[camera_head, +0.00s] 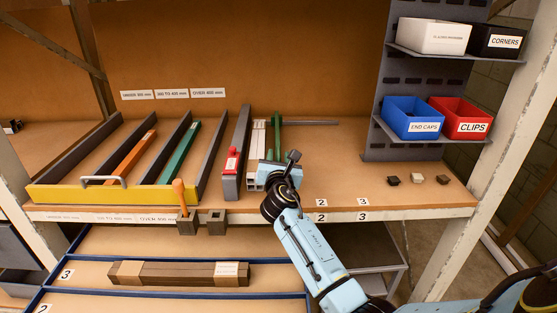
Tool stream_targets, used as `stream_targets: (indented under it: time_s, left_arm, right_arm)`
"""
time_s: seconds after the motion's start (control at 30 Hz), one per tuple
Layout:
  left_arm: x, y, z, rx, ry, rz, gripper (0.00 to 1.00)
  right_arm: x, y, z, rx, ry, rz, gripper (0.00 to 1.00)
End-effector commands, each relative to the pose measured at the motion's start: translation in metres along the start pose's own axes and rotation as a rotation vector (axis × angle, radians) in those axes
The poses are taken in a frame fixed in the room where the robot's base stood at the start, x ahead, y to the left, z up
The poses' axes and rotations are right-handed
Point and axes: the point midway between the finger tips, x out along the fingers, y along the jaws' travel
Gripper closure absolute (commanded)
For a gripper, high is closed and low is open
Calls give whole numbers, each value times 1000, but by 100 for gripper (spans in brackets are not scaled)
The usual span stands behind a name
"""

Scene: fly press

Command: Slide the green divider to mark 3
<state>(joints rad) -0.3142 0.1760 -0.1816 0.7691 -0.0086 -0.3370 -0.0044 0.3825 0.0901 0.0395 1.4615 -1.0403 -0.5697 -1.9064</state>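The green divider (277,130) stands upright on the workbench near its middle, at a thin rail (312,122) that runs off to its right. My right gripper (276,168) is at the divider's near end, with my light blue arm coming in from the lower right. The gripper body hides its fingertips and the divider's lower part, so I cannot tell whether it grips. Number labels sit to the right: mark 2 (321,202) and mark 3 (363,201), the latter farther right. The divider stands left of both. My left gripper is not in view.
Left of the divider are pale strips (257,140) and a grey fence with a red block (232,160). Slotted bays (122,194) hold orange and green bars. Small blocks (393,180) lie at the right. Bins (410,117) hang above. The bench between divider and blocks is mostly clear.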

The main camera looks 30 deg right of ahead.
Motion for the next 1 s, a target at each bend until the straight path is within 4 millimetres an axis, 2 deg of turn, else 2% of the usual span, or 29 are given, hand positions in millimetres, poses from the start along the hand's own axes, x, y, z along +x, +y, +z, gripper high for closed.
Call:
stream_targets:
  time_s: [0.13, 0.4, 0.43, 0.67, 1.0]
  left_arm:
    - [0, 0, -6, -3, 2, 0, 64]
    - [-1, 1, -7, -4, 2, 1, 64]
    - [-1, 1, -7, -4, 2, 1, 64]
    - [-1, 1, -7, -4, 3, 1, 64]
    - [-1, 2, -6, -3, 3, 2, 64]
  right_arm:
    - [8, 0, 0, 1, -1, 1, 67]
    - [9, 0, 1, 1, 0, 1, 67]
    - [9, 0, 1, 1, 0, 1, 69]
    - [9, 0, 0, 1, 0, 1, 99]
    - [8, 1, 0, 2, 1, 3, 100]
